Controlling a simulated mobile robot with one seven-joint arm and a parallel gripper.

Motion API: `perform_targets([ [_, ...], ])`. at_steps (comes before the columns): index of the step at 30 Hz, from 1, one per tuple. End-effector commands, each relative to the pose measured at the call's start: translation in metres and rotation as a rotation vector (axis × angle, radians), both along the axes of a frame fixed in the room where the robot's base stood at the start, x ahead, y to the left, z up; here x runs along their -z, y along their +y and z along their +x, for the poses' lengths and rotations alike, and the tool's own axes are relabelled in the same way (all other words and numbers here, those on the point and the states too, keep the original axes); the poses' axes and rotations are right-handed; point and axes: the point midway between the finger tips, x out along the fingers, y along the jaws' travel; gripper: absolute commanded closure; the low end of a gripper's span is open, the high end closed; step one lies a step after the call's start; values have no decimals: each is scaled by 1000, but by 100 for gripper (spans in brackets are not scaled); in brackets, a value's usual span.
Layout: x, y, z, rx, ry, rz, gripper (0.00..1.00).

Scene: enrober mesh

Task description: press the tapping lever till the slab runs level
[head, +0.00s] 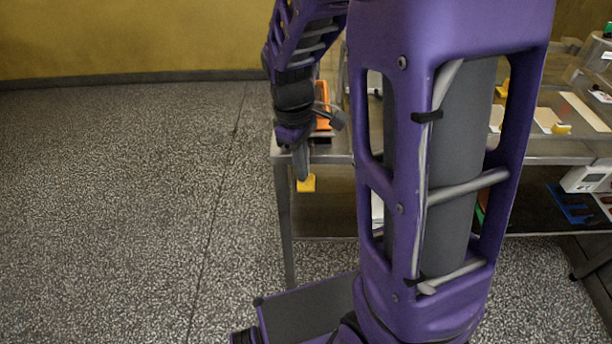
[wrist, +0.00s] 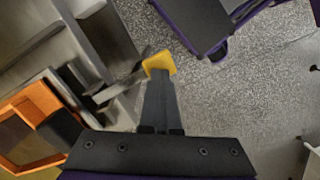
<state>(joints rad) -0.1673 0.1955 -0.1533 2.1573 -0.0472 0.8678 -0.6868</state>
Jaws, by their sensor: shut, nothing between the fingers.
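My gripper (head: 302,177) points down beside the left end of the steel table in the head view, with its fingers together. In the wrist view my gripper (wrist: 159,80) is shut and empty, with its tips at the lower edge of a yellow pad (wrist: 158,62). The pad sits at the end of a grey bar (wrist: 122,88), which looks like the tapping lever. The yellow pad (head: 306,184) also shows in the head view, just below the fingertips. I cannot tell whether they touch. No slab can be made out clearly.
An orange-framed unit (head: 322,105) stands at the table's left end; its orange frame (wrist: 22,112) is at left in the wrist view. The steel table (head: 335,150) has a lower shelf. A white device (head: 585,179) is at far right. The speckled floor (head: 130,190) at left is clear.

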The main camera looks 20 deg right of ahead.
Motion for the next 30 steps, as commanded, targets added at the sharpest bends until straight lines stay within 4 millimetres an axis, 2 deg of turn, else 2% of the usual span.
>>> perform_targets([
  [6, -4, 2, 3, -1, -1, 0, 100],
  [14, -14, 20, 23, -1, -1, -1, 100],
  [23, -14, 20, 23, 0, -1, 0, 100],
  [26, -22, 21, 24, 0, -3, 0, 100],
  [30, -47, 22, 26, 0, -6, 1, 100],
])
